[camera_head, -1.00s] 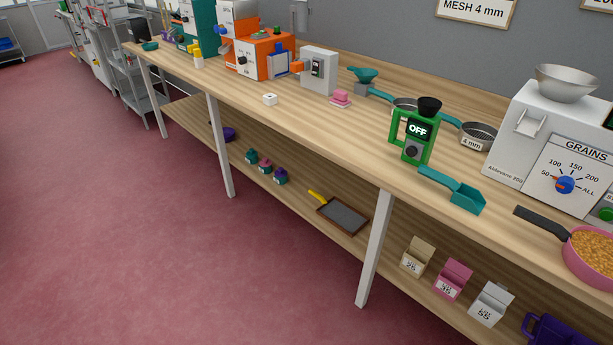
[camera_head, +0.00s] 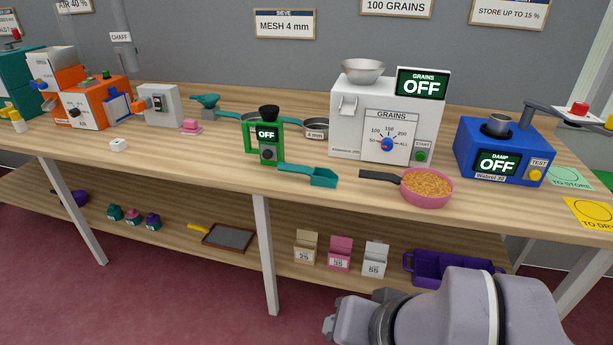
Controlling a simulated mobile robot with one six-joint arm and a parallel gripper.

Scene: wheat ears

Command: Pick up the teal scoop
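The teal scoop (camera_head: 322,177) lies on the wooden bench top near its front edge. Its handle points left and its open pan is to the right. It sits just right of the green device marked OFF (camera_head: 267,143) and left of the pink pan. Part of my arm shows at the bottom right, below and in front of the bench, well apart from the scoop. My gripper's fingertips are not clearly visible.
The pink pan of grain (camera_head: 427,190) has a dark handle reaching left. The white grain counter (camera_head: 350,125) stands behind, with the blue damp tester (camera_head: 505,152) to its right. A shelf below holds small boxes and a purple crate (camera_head: 450,268).

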